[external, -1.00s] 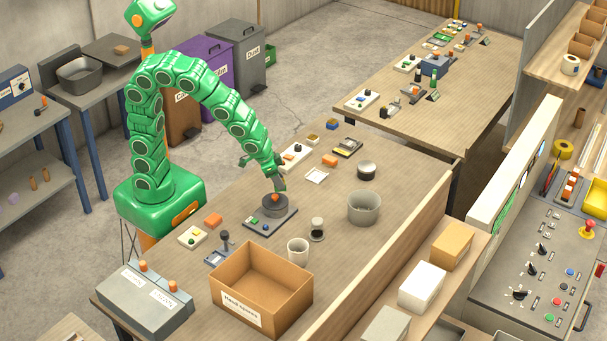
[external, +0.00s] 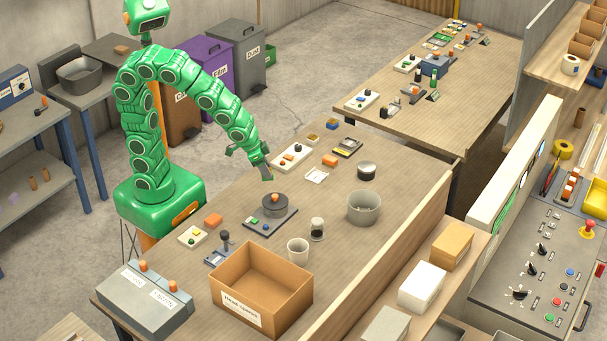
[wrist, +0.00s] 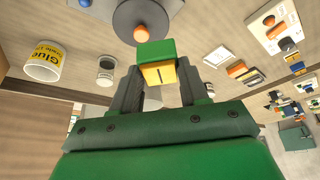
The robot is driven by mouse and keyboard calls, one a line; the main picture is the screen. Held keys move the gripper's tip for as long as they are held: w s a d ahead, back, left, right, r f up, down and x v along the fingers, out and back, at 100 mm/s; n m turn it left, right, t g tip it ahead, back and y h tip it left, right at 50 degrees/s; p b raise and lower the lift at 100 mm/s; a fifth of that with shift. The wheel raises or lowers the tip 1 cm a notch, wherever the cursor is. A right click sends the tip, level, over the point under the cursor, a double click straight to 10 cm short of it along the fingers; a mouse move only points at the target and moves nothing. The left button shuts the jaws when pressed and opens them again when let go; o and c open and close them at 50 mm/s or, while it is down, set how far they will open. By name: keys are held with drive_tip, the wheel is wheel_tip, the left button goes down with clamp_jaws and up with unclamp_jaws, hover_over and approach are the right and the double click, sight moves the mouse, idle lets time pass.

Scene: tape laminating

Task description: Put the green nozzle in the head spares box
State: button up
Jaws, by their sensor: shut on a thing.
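My gripper (external: 267,178) is shut and raised above the near workbench, just behind the round grey disc (external: 275,206). In the wrist view my gripper (wrist: 157,85) holds a green block-like piece with a yellow face, apparently the green nozzle (wrist: 155,50). A round orange part (wrist: 141,33) shows at its far end; I cannot tell if it belongs to the piece. The open cardboard head spares box (external: 290,302), labelled "Head spares", stands at the bench's near end, apart from my gripper.
A grey bin (external: 364,208) is further right. A small stand (external: 220,247) is left of the cup. A wooden partition (external: 395,245) runs along the bench's right side.

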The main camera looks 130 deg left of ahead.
wheel_tip(320, 180, up, 2)
drive_tip(key=shift+w+r, duration=0.1)
drive_tip(key=shift+r, duration=0.15)
drive_tip(key=shift+w+d+r, duration=0.1)
drive_tip(key=shift+w+r, duration=0.05)
drive_tip(key=shift+r, duration=0.1)
drive_tip(key=w+d+m, duration=0.2)
drive_tip(key=w+d, duration=0.3)
drive_tip(key=w, duration=0.4)
drive_tip(key=m+t+h, duration=0.1)
drive_tip(key=m+h, duration=0.2)
drive_tip(key=m, duration=0.4)
hover_over(273, 309)
wheel_tip(273, 309, down, 18)
drive_tip(key=shift+r, duration=0.2)
drive_tip(key=o, duration=1.2)
drive_tip(key=shift+f, duration=0.1)
